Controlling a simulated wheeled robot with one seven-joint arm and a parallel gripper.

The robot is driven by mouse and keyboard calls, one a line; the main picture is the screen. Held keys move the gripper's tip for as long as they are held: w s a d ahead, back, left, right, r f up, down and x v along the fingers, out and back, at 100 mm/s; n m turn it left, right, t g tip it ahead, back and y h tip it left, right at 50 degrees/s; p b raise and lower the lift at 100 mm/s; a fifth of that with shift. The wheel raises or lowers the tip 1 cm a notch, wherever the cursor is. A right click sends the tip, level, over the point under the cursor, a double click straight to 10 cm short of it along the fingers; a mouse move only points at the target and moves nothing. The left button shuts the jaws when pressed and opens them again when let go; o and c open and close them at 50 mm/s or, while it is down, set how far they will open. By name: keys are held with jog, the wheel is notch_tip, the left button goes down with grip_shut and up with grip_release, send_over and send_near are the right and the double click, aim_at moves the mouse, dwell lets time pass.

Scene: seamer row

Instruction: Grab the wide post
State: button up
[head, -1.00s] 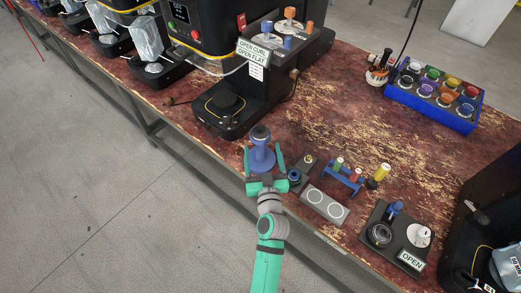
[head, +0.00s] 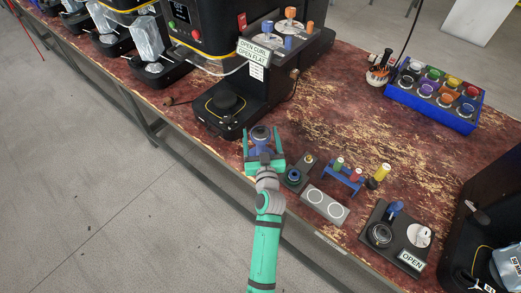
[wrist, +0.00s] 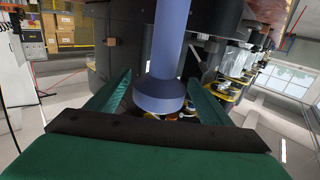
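The wide post looks to be the blue spool-shaped post (head: 262,144), with a dark grey top, standing near the table's front edge. In the wrist view its blue shaft (wrist: 169,45) and flared end rise between my fingers. My gripper (head: 263,139) has its two green fingers on either side of the post. In the wrist view my gripper (wrist: 161,80) is open, with a visible gap between the left finger and the shaft. The right finger is close to the flared end; I cannot tell whether it touches.
Right of the post are a small dark block (head: 294,177), a grey two-ring plate (head: 325,205) and a blue rack (head: 345,178) with small coloured posts. A yellow post (head: 379,175) stands beyond. A black machine base (head: 213,122) is behind left. Bare table lies behind right.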

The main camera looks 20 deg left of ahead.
jog(key=c, duration=1.3)
jog(key=shift+r, duration=0.1)
